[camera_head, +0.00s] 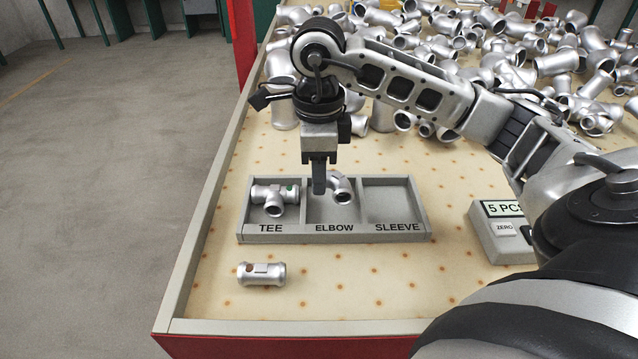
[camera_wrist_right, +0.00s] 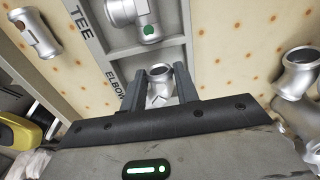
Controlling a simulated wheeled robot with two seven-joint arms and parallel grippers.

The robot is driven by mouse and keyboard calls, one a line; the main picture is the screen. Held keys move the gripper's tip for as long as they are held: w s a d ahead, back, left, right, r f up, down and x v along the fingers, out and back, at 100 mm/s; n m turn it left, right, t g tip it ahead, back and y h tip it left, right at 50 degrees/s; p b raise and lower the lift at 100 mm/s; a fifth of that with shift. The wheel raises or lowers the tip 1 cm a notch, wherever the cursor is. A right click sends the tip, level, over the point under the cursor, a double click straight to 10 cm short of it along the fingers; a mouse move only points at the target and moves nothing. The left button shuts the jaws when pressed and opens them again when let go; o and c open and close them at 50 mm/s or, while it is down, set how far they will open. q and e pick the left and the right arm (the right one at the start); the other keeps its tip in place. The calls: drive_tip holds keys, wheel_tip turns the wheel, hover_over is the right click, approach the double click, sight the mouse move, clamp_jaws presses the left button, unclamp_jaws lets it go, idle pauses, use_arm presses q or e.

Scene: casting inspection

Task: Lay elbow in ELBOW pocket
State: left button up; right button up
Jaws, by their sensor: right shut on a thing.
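The silver elbow (camera_head: 344,191) is at the ELBOW pocket of the grey three-pocket tray (camera_head: 335,238). My right gripper (camera_head: 319,187) points down over that pocket and is shut on the elbow. In the right wrist view the elbow (camera_wrist_right: 159,98) shows between the two fingers (camera_wrist_right: 160,86). Whether it touches the pocket floor I cannot tell. A silver tee (camera_head: 273,199) with a green dot lies in the TEE pocket, left of the elbow. The SLEEVE pocket (camera_head: 387,203) is empty. My left gripper is not in view.
A counter box (camera_head: 503,233) reading "5 PC" stands at right. Many loose castings (camera_head: 560,62) pile up behind. The dotted board in front of the tray is otherwise clear.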

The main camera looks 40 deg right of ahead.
drive_tip(key=shift+f, duration=1.45)
drive_tip(key=shift+f, duration=0.15)
drive_tip(key=o, duration=0.7)
drive_tip(key=shift+f+b, duration=0.1)
drive_tip(key=shift+b, duration=0.2)
drive_tip(key=shift+o, duration=0.8)
